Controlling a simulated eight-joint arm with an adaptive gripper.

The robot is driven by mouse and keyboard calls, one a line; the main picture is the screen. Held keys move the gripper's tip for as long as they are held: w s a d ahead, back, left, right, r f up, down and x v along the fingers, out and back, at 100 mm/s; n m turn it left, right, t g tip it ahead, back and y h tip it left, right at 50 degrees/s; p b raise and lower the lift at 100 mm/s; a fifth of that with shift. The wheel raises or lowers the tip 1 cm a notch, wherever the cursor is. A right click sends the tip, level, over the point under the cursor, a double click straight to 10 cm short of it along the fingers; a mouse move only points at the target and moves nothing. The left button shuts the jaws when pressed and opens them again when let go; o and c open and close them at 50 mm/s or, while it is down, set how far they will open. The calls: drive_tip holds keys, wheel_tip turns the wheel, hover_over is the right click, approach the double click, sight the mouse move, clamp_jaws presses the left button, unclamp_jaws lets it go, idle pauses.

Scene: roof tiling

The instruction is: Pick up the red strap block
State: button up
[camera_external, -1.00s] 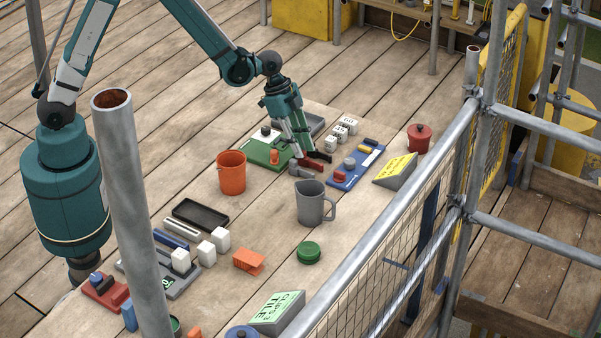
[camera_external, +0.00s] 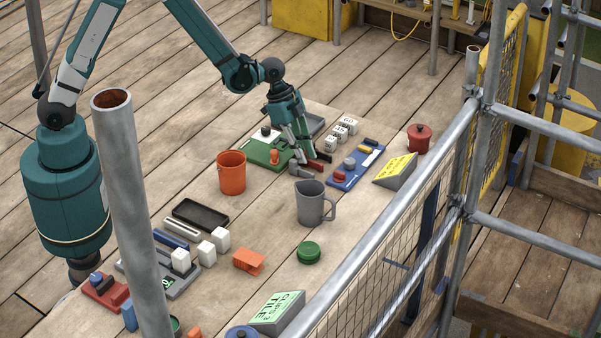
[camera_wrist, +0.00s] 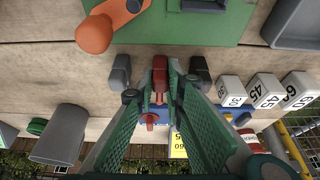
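The red strap block (camera_wrist: 160,78) is a narrow red piece between my two fingertips in the wrist view. In the external view the red block (camera_external: 316,164) shows beside the fingers, partly hidden by them, between the green board and the blue board. My gripper (camera_external: 306,163) points down over this spot. In the wrist view my gripper (camera_wrist: 160,74) is open, with a dark fingertip on each side of the block and a visible gap to each. I cannot tell the exact height of the fingertips above the bench.
A green board (camera_external: 263,153) with an orange piece (camera_external: 274,157) lies left of the gripper. A blue board (camera_external: 357,166) lies right, with numbered white cubes (camera_external: 340,134) behind. A grey jug (camera_external: 311,203) and orange bucket (camera_external: 232,174) stand in front.

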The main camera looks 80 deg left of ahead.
clamp_jaws()
drive_tip(key=shift+r, duration=0.15)
drive_tip(key=shift+r+p, duration=0.5)
drive_tip(key=shift+r, duration=4.4)
